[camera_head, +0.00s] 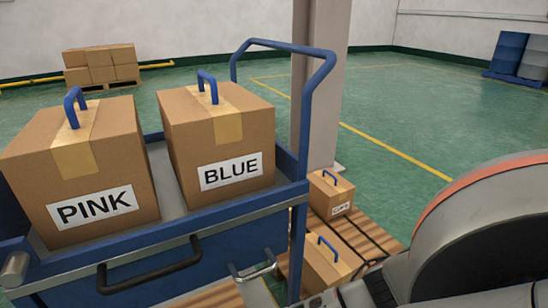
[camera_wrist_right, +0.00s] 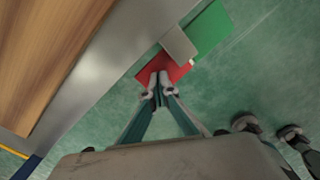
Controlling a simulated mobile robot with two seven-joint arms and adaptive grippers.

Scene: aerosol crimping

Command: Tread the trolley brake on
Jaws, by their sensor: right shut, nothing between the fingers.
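The blue trolley (camera_head: 215,268) stands at the left of the head view, with a black handle (camera_head: 150,267) on its near side. In the right wrist view a red plate (camera_wrist_right: 155,66) and a green plate (camera_wrist_right: 212,28) lie low over the floor beside a grey metal edge. A grey flat piece (camera_wrist_right: 179,44) sits between them. My right gripper (camera_wrist_right: 159,77) is shut and empty, its tips at the near edge of the red plate; I cannot tell whether they touch it. My left gripper is in neither view.
Boxes marked PINK (camera_head: 90,170) and BLUE (camera_head: 220,140) ride on the trolley. Smaller boxes (camera_head: 330,195) stand on a wooden pallet (camera_head: 372,240) beside it. A pillar (camera_head: 320,80) rises behind. A wooden surface (camera_wrist_right: 45,55) borders the grey edge. Green floor is open beyond.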

